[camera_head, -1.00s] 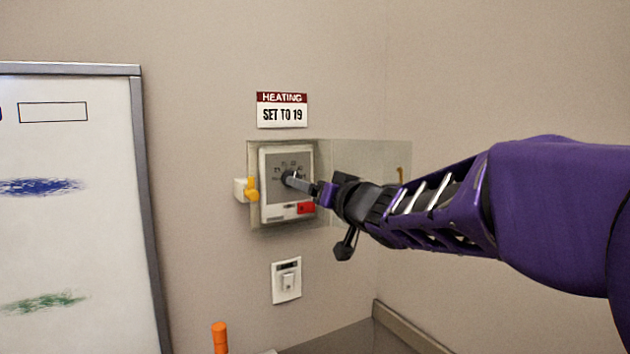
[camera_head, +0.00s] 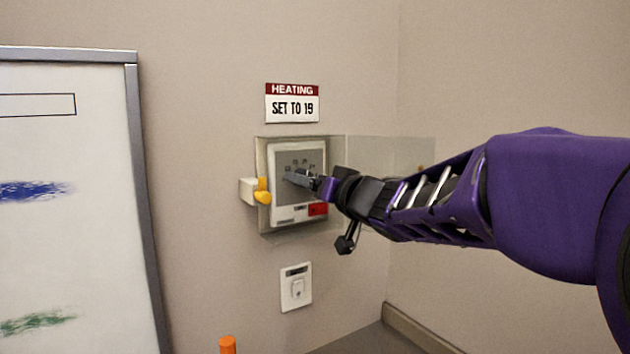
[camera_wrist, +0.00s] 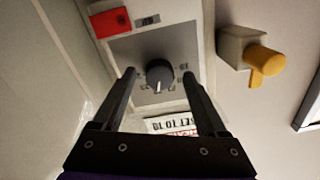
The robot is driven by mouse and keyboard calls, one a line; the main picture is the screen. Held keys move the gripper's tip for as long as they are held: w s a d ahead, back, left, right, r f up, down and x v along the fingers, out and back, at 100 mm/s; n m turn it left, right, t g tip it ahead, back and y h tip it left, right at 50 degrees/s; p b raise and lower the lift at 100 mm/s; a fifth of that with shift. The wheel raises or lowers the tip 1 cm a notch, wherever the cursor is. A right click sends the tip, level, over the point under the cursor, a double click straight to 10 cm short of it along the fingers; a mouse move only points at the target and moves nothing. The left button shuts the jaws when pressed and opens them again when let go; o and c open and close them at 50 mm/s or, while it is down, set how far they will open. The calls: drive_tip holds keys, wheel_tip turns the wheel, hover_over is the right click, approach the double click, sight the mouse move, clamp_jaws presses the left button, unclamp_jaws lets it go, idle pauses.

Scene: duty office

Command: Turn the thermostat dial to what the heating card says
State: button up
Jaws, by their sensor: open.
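The thermostat (camera_head: 283,214) is a pale wall unit with a grey face and a red patch. Its round dark dial (camera_wrist: 159,72) has a white mark pointing down in the wrist view, toward the card. The numbers around it are too blurred to read. The heating card (camera_head: 292,107) above reads "SET TO 19"; it also shows upside down in the wrist view (camera_wrist: 171,124). My gripper (camera_wrist: 159,74) is open, one finger on each side of the dial, with gaps visible. In the head view my gripper (camera_head: 291,177) hides the dial.
A clear cover (camera_head: 372,160) stands open to the right of the thermostat. A yellow lever on a pale block (camera_head: 262,190) sticks out at its left. A wall switch (camera_head: 297,288) is below. A whiteboard (camera_head: 90,250) stands left, and an orange object (camera_head: 228,345) is at the bottom edge.

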drive_tip(key=shift+w+a, duration=0.1)
drive_tip(key=shift+w, duration=0.05)
clamp_jaws()
idle(0.5)
